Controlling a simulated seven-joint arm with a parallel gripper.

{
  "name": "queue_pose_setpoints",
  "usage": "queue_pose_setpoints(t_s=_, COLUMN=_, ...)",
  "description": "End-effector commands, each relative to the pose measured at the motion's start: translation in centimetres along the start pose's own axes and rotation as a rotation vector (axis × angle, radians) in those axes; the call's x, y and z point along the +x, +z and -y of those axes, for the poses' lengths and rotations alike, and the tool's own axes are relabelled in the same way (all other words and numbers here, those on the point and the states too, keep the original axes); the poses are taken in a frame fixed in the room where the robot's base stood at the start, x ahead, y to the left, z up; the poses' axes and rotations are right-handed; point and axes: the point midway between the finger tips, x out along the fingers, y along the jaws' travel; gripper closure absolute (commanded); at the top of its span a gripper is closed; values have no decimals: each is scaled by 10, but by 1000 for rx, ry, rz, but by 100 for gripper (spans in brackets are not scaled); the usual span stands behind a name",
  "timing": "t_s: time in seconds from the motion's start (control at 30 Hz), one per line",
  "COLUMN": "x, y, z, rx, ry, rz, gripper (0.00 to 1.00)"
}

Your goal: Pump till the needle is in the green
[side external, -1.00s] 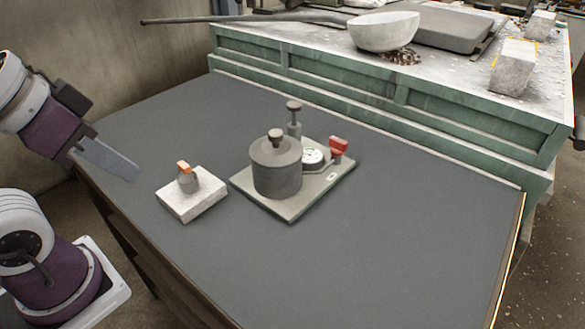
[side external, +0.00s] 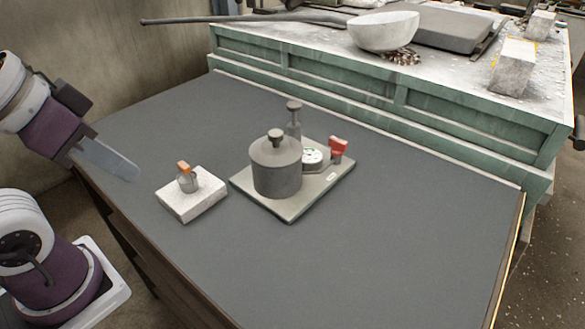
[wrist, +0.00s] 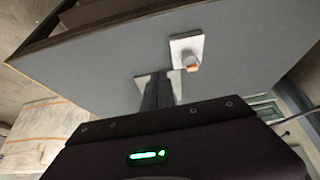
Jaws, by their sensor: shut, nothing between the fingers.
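A pump rig stands on a grey base plate (side external: 292,213) near the middle of the table. It has a dark grey cylinder pot (side external: 276,172) with a knob on top, a pump post with a round knob (side external: 294,112) behind it, a small round gauge (side external: 312,157) and a red handle (side external: 338,145). The gauge has some green, but its needle is too small to read. My gripper (side external: 132,172) is shut and empty, above the table's left edge and well apart from the rig.
A white block (side external: 196,206) with a small grey, orange-topped item (side external: 187,178) stands between my gripper and the rig. The grey table (side external: 370,245) is clear in front and to the right. A green bench (side external: 420,95) with a bowl (side external: 383,31) stands behind.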

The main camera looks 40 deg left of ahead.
Motion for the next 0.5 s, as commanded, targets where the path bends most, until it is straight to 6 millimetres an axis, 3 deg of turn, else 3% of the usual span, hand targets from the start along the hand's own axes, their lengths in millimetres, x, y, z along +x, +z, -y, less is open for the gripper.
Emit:
queue_pose_setpoints(t_s=0.4, x=0, y=0, z=0, rx=-1, ry=0, rz=0, gripper=100)
queue_pose_setpoints(t_s=0.5, x=-1, y=-13, z=2, rx=-31, ry=-6, rz=-7, gripper=100)
